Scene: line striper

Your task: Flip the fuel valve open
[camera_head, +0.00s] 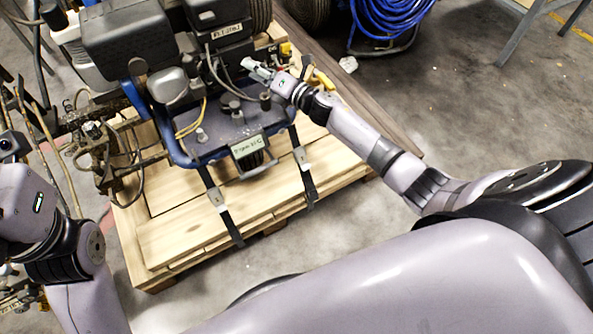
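The line striper (220,130) is a blue-framed machine with a dark engine (215,15). It is strapped on a wooden pallet (190,232). My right gripper (252,66) is at the right side of the engine, above the blue deck. It is small in view, and I cannot tell whether its fingers are open or touching anything. I cannot make out the fuel valve for certain. A small yellow part (286,49) shows just beyond the gripper. My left arm is at the left edge, and its gripper is not in view.
A yellow-handled part (323,79) lies right of my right wrist. Hoses and metal rods (110,150) crowd the striper's left side. A coiled blue hose (388,20) stands on the floor at the back. Concrete floor (480,110) is free on the right.

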